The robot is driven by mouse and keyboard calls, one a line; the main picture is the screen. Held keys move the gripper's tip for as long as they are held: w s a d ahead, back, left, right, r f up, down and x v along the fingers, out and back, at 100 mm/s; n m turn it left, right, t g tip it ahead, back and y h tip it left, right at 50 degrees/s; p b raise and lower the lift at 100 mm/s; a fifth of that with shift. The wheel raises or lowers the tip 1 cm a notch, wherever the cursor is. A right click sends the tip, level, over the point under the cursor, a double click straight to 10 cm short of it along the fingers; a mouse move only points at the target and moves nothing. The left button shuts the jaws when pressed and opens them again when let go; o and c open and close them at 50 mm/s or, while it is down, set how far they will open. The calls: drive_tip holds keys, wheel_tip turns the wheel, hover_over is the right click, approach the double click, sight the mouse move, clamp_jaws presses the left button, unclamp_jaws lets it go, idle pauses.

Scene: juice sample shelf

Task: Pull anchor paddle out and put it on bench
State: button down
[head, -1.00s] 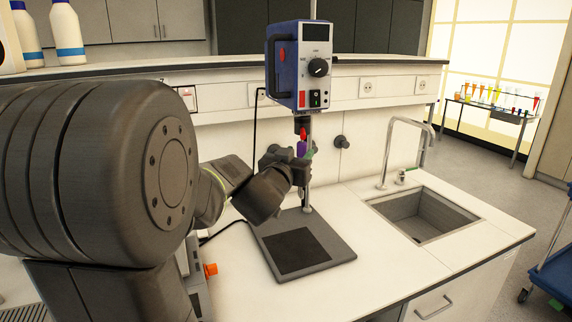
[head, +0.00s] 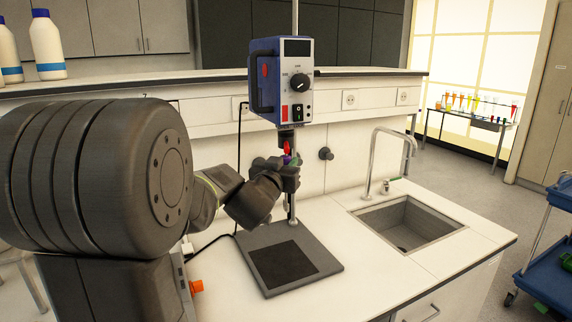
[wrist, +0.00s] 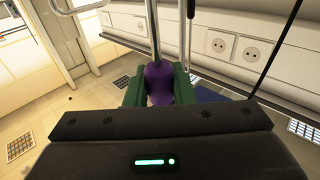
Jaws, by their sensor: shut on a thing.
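A blue and white overhead stirrer (head: 296,88) is mounted on a thin upright rod above a grey base plate (head: 330,268). A red part (head: 287,147) sits under its dark chuck. My gripper (head: 288,164) is just below that, with a bit of purple between its fingers. In the wrist view, my gripper (wrist: 160,88) has its green finger pads shut on a purple grip (wrist: 159,78), with a metal shaft (wrist: 152,30) running from it. I take this as the anchor paddle's grip. The paddle's lower end is not clear, and whether its top is still in the chuck is hidden.
The white bench (head: 345,222) is clear between the base plate and the sink (head: 378,212) at the right, which has a tall tap (head: 372,160). An orange knob (head: 196,287) shows near my arm. A blue cart (head: 545,275) stands at the far right.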

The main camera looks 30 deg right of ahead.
sight(286, 201)
drive_tip(key=shift+f+b, duration=0.6)
drive_tip(key=shift+f, duration=0.15)
idle(0.6)
drive_tip(key=shift+f+b, duration=1.4)
drive_tip(key=shift+f, duration=0.35)
